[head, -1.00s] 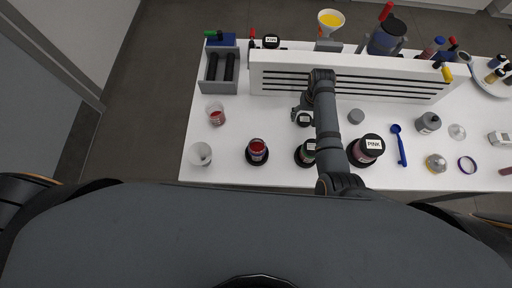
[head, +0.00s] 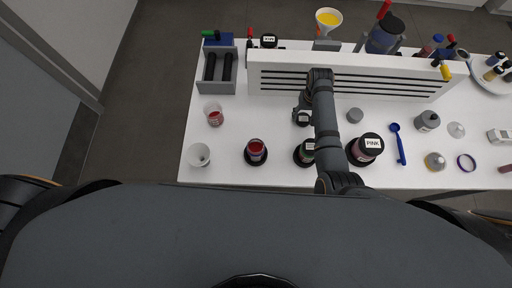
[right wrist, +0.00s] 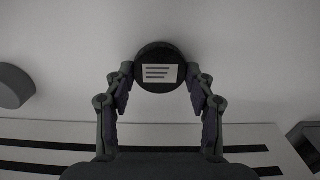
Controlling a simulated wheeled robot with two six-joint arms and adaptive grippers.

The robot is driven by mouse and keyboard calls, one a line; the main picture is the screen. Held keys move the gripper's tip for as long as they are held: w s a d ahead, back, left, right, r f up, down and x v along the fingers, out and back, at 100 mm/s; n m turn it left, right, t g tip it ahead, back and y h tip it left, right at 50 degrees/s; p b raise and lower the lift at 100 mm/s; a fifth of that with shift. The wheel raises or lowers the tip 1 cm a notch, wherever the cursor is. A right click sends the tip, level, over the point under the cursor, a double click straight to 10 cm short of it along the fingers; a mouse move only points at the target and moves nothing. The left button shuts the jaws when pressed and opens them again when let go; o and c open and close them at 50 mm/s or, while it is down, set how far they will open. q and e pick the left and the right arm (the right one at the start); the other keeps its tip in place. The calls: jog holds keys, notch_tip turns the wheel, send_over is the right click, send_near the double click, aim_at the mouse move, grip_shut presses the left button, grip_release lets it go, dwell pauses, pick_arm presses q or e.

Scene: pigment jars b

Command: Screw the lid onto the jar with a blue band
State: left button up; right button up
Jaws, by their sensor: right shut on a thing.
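My right gripper (head: 303,112) is over the white table behind the front row of jars. It is shut on a round black lid with a white label (head: 303,119). In the right wrist view the lid (right wrist: 158,54) sits between the two fingertips (right wrist: 160,86). An open jar of red pigment (head: 256,150) stands on a black round base at the front. A jar with green (head: 304,153) stands to its right, partly hidden by my arm. I cannot make out a blue band on either jar. My left gripper is out of view.
A jar labelled PINK (head: 366,147) stands right of my arm. A white slatted rack (head: 350,66) runs behind the gripper. The front-left table is partly free.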

aim_at(303, 118)
jog(key=shift+r+p, duration=0.7)
jog(key=shift+r, duration=1.8)
jog(key=shift+r, duration=0.1)
